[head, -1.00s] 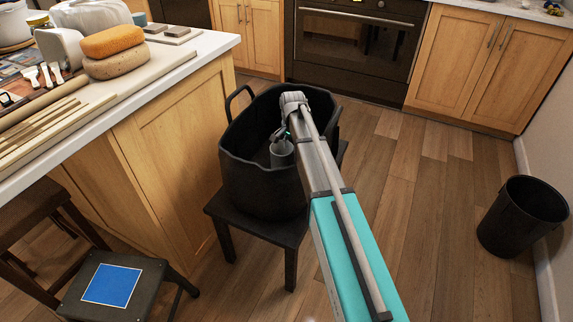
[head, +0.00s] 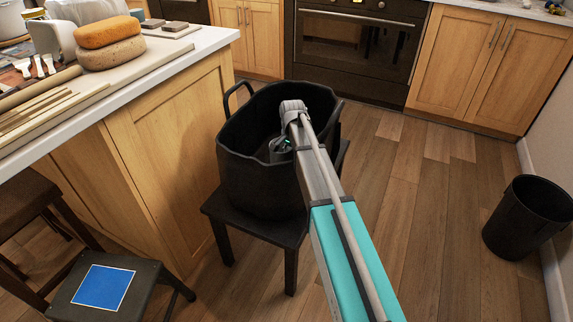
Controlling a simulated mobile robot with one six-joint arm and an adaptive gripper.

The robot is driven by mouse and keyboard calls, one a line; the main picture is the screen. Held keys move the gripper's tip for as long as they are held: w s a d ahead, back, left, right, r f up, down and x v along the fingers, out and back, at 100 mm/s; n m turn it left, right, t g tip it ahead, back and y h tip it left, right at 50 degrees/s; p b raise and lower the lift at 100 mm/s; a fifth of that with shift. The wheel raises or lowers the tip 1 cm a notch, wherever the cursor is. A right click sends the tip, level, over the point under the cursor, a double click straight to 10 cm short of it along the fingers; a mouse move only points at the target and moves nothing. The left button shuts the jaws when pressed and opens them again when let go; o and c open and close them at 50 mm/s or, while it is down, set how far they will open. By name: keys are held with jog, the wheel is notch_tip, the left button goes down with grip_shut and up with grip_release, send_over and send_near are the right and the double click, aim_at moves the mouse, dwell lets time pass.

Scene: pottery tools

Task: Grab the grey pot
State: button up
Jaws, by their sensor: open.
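A black tub (head: 255,185) with a raised loop handle stands on a small dark stool (head: 262,232). My arm reaches over the tub's near right rim. My gripper (head: 279,149) is down inside the tub, small and dark, with a teal light above it. It is open, but its fingertips are hard to make out against the dark interior. I cannot clearly pick out the grey pot; my gripper and the tub's front wall cover the spot where a grey, cup-like shape showed before.
A counter (head: 190,50) with sponges (head: 108,35) and wooden sticks stands at the left. A step stool with a blue square (head: 103,287) is at the lower left. A black bin (head: 527,218) stands at the right. The floor between is clear.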

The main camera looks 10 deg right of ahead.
dwell(0.5)
grip_shut()
